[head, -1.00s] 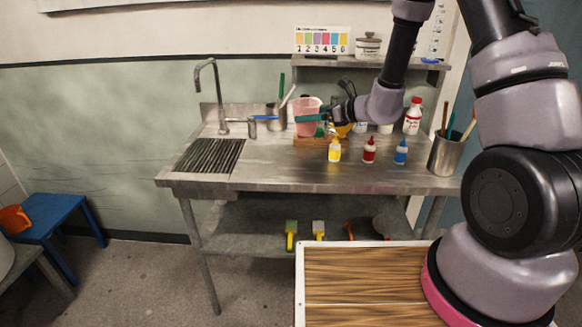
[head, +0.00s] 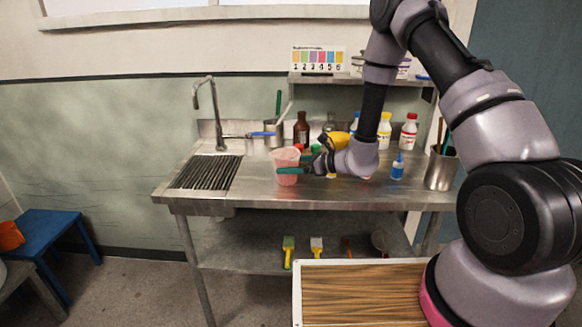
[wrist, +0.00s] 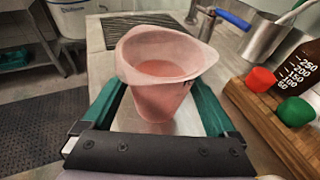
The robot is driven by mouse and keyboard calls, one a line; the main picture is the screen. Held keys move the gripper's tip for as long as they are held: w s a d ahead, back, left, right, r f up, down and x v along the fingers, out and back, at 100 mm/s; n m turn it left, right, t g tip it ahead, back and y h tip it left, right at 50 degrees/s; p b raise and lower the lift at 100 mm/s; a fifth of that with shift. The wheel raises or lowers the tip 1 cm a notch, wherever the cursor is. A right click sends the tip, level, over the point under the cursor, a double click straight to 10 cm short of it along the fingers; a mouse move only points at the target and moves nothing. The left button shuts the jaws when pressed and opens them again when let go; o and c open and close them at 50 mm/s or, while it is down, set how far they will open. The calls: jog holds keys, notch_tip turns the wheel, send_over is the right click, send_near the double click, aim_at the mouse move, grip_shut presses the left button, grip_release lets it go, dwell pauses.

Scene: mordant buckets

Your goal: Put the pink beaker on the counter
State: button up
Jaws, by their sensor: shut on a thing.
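The pink beaker (head: 287,168) is upright near the front of the steel counter (head: 262,191), right of the ribbed drainer. My gripper (head: 298,165) is shut on it, with one teal finger on each side. In the wrist view the beaker (wrist: 158,88) sits between the teal fingers, its wide spouted rim above them, with pinkish contents inside. Bare steel shows around its lower part. I cannot tell whether its base touches the counter.
A wooden rack (wrist: 262,128) with a brown bottle and red and green caps is to the right in the wrist view. A blue-labelled dropper bottle (head: 397,168) and a tool can (head: 441,170) stand at the counter's right. The sink tap (head: 211,105) is at the back left.

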jog(key=shift+f, duration=0.15)
jog(key=shift+f, duration=0.15)
jog(key=o, duration=1.3)
jog(key=shift+c, duration=0.2)
